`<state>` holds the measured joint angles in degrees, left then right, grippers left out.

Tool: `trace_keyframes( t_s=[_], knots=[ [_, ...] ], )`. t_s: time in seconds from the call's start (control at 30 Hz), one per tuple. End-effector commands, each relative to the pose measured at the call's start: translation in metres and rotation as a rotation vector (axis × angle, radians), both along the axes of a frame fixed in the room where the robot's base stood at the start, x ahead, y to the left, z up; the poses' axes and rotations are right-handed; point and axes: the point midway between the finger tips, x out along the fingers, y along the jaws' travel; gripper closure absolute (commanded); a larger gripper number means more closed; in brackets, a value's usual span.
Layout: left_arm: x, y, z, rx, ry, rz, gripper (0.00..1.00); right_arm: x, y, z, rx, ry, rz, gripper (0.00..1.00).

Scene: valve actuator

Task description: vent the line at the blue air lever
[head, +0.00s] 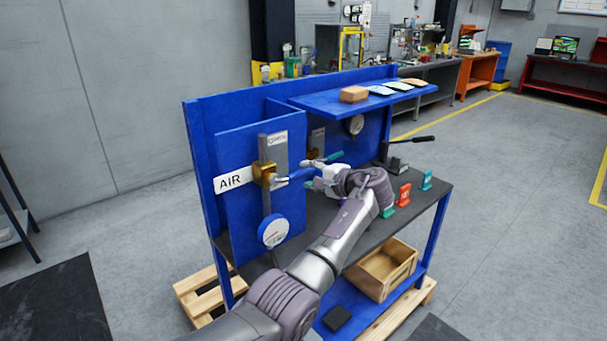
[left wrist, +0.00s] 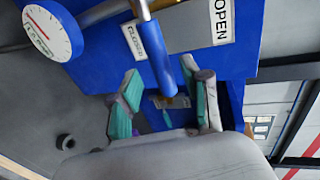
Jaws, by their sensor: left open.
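The blue air lever (head: 299,174) sticks out to the right from a brass valve (head: 264,174) on a grey pipe, beside the AIR sign (head: 233,179). My left gripper (head: 313,172) is at the free end of the lever, with its teal-padded fingers apart. In the left wrist view, the lever's blue grip (left wrist: 164,68) reaches down between the tips of the open left gripper (left wrist: 165,83). The grip looks closer to the right finger; I cannot tell whether they touch. My right gripper is not in view.
A round gauge (head: 273,231) sits below the valve and also shows in the left wrist view (left wrist: 50,30). An OPEN label (left wrist: 222,20) is on the panel. A shelf (head: 330,102) overhangs the bench (head: 425,200). Red (head: 404,194) and teal (head: 427,180) pieces stand on the bench.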

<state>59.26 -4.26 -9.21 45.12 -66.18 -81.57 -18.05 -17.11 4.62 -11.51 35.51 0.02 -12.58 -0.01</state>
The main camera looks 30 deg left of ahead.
Motion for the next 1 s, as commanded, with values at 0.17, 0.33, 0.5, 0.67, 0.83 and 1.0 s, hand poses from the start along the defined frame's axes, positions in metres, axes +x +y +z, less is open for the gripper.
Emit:
trace_keyframes(
  t_s=[0.17, 0.33, 0.5, 0.67, 0.83, 1.0],
  knots=[
    [-0.014, -0.038, 0.010, -0.001, 0.000, -0.005, 0.53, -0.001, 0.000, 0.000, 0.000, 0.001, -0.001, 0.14],
    [-0.025, -0.063, 0.017, 0.001, 0.001, -0.002, 0.53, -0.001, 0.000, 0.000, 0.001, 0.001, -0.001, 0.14],
    [-0.031, -0.074, 0.021, 0.001, 0.003, -0.001, 0.53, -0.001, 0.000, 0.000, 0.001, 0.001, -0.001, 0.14],
    [-0.032, -0.076, 0.021, 0.001, 0.003, -0.001, 0.53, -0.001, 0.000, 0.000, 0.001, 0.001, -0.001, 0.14],
    [-0.032, -0.076, 0.021, 0.001, 0.003, -0.001, 0.53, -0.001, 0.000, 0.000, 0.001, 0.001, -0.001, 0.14],
    [-0.032, -0.076, 0.020, -0.001, 0.003, 0.000, 0.53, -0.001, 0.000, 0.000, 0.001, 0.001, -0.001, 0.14]
  ],
)
